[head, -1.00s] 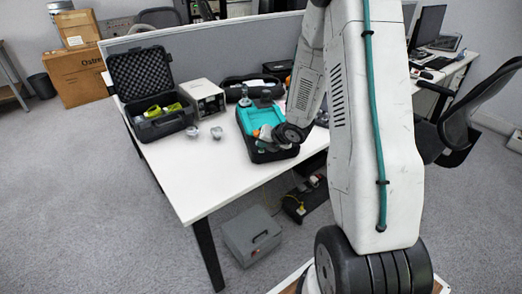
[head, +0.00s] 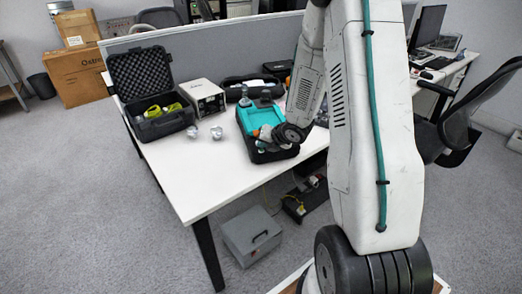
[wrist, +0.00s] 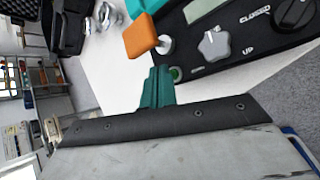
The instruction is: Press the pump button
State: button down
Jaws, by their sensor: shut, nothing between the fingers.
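The pump unit (head: 243,120) is a black case with a teal top on the white table. In the wrist view its black panel (wrist: 255,52) shows an orange-handled lever (wrist: 140,36), a grey star knob (wrist: 213,44) and a black knob (wrist: 295,14) near the word CLOSED. A small round green button (wrist: 176,73) sits at the panel's near edge. My gripper (wrist: 158,72) has teal fingers, shut and empty, with the tips right beside the green button. I cannot tell whether they touch it. In the head view my arm's wrist hides much of the panel.
An open black foam-lined case (head: 165,128) with yellow-green items, a beige instrument box (head: 205,98) and two small metal pieces (head: 216,132) stand left of the unit. A grey partition (head: 225,50) runs behind. The table's front left is clear.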

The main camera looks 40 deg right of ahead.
aim_at(263, 153)
jog(key=shift+f, duration=0.15)
dwell(0.5)
jog(key=shift+f, duration=0.3)
dwell(0.3)
jog(key=shift+r, duration=0.4)
jog(key=shift+r, duration=0.15)
jog(key=shift+r, duration=2.9)
